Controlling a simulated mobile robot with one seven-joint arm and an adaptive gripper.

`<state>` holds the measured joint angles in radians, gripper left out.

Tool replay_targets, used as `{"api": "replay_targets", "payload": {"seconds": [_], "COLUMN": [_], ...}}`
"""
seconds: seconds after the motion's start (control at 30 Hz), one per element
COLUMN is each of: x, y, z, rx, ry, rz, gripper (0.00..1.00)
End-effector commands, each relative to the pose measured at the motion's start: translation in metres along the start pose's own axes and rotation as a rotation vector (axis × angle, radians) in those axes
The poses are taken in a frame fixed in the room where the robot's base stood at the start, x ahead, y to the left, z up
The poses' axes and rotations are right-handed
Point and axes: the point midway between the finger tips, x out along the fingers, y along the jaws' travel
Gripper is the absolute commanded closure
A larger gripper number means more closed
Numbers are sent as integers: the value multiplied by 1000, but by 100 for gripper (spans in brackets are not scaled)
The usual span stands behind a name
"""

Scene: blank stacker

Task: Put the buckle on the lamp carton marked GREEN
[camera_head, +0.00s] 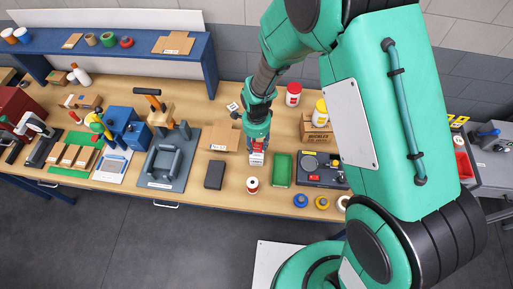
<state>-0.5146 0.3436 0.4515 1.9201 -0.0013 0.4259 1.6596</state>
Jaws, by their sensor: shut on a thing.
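My gripper (257,142) points down over the middle of the workbench, shut on a small red and white thing (257,157). The fingers cover part of it, and I cannot tell if it is the buckle. A cardboard box (318,138) with dark lettering, possibly "BUCKLES", stands to the right behind my gripper. A brown carton (222,138) lies to the left of my gripper. I can read no GREEN mark on any carton, so I cannot tell which is the lamp carton.
A green block (281,170) and a dark block (214,175) lie on either side of my gripper. A small red and white jar (252,185) stands just in front. A grey fixture (174,160) is at left, a dark device (320,170) at right. A blue shelf (120,50) spans the back left.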

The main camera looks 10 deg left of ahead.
Motion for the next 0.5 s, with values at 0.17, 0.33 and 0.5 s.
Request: {"api": "replay_targets", "payload": {"seconds": [0.17,0.33,0.5], "x": [0,2,14], "y": [0,0,1], "z": [0,0,0], "rx": [0,0,0], "ry": [0,0,0], "rz": [0,1,2], "gripper": [78,78,78]}}
